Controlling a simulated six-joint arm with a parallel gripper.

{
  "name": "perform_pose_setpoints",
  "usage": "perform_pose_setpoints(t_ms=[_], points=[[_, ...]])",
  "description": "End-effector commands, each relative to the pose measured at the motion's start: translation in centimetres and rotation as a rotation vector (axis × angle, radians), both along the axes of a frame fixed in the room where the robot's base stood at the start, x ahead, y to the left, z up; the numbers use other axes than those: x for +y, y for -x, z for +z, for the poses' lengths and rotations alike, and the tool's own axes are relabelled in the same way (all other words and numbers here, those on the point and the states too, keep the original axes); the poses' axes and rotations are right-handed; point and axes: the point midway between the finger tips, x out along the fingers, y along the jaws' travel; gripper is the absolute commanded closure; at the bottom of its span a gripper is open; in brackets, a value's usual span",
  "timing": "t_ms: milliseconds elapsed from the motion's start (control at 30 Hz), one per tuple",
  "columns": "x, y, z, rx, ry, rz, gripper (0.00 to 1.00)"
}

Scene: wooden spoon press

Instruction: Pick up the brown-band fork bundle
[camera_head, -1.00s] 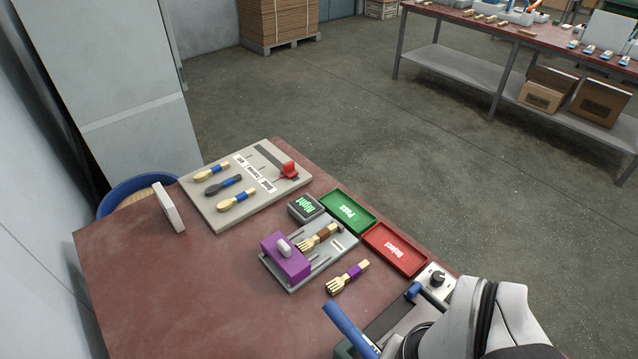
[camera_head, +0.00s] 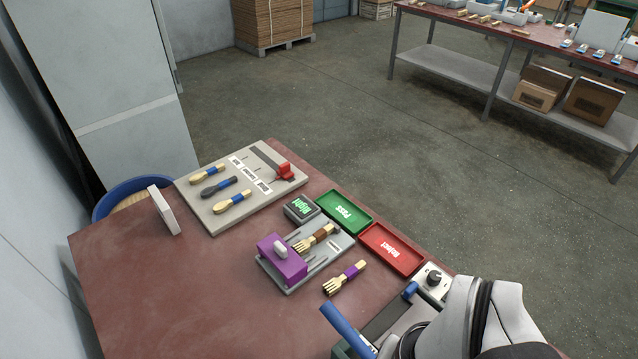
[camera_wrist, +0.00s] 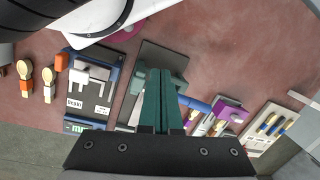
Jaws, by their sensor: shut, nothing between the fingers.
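The brown-band fork bundle (camera_head: 317,237) lies on a grey press fixture (camera_head: 335,253) in the head view, its tines against a purple block (camera_head: 281,262) with a white handle. A second fork bundle with a purple band (camera_head: 344,278) lies on the table just in front of the fixture. My gripper (camera_wrist: 160,74) shows in the wrist view with its dark green fingers shut and empty. It is over another station, apart from the fixture. The purple block also shows at the right of the wrist view (camera_wrist: 231,111); the brown band is not clear there.
A green Pass tray (camera_head: 345,212) and a red Reject tray (camera_head: 391,250) sit behind the fixture, with a small Right box (camera_head: 302,209) beside them. A board (camera_head: 216,229) with spoon bundles lies at left. A blue bar (camera_head: 346,327) is near my arm. The front left table is clear.

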Motion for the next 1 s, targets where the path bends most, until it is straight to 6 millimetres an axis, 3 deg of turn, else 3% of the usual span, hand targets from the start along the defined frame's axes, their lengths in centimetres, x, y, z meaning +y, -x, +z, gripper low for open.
perform_pose_setpoints(t_ms=[200, 500, 800, 867, 967, 1000], points=[[0.0, 0.0, 0.0, 0.0, 0.0, 0.0, 1.0], [0.0, 0.0, 0.0, 0.0, 0.0, 0.0, 0.46], [0.0, -0.5, 0.2, -0.005, 0.007, 0.037, 0.45], [-0.2, -2.4, 0.9, -0.02, 0.032, 0.181, 0.45], [0.2, -9.6, 2.5, -0.064, 0.121, 0.697, 0.45], [1.1, -13.5, 2.7, -0.078, 0.164, 0.968, 0.45]])
